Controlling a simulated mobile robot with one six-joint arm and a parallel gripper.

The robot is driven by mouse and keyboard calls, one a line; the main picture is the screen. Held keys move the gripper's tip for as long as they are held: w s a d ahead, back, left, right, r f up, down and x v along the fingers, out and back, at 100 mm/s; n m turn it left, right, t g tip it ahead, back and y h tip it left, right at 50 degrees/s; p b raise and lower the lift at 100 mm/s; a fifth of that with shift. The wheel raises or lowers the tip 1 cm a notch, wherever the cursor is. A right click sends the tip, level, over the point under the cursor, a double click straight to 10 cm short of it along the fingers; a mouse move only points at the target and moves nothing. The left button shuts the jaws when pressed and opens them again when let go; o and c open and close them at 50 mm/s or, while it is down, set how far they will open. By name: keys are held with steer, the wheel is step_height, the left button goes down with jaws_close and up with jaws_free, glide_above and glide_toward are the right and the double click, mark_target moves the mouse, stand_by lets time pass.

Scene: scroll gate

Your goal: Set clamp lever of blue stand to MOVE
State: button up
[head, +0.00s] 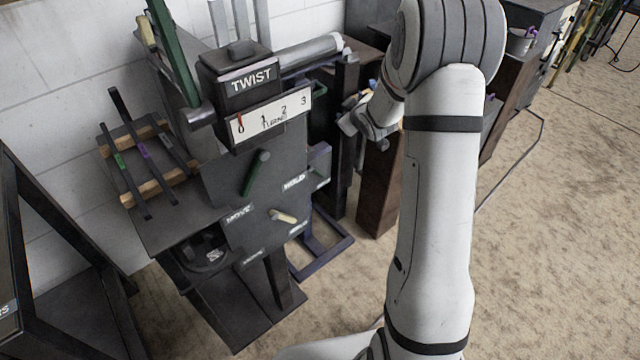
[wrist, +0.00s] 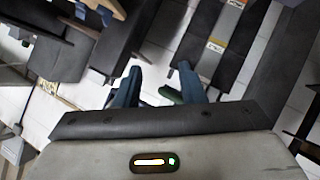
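The bluish stand (head: 322,243) shows behind the dark machine, with its base on the floor; most of it is hidden. A green-handled lever (head: 255,172) is on the machine's front plate, tilted between a MOVE label (head: 238,214) at lower left and a HOLD label (head: 293,182) at right. I cannot tell whether this lever belongs to the blue stand. My gripper (head: 352,118) is right of the machine, beside a dark post. In the wrist view my gripper (wrist: 158,88) has its fingers apart; a small green piece (wrist: 170,95) shows beside the right finger, contact unclear.
A second lever with a pale handle (head: 283,216) sits lower on the plate. The TWIST head (head: 252,80) and turns scale (head: 270,117) are above. A brown cabinet (head: 380,185) stands behind my gripper.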

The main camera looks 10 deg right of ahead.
steer(key=w+f+n+t+y+b, duration=0.1)
steer(key=w+f+y+b, duration=0.15)
steer(key=f, duration=0.65)
steer(key=w+f+n+t+y+b, duration=0.15)
steer(key=f+b, duration=0.25)
steer(key=f, duration=0.5)
steer(key=n+y+b, duration=0.3)
steer(key=y+b, duration=0.1)
steer(key=b, duration=0.3)
glide_toward(318, 175)
steer(key=shift+t, duration=0.35)
steer(key=x, duration=0.4)
steer(key=b+x, duration=0.1)
steer(key=x, duration=0.3)
steer(key=shift+w+a+f, duration=0.1)
steer(key=shift+w+f, duration=0.1)
jaws_close()
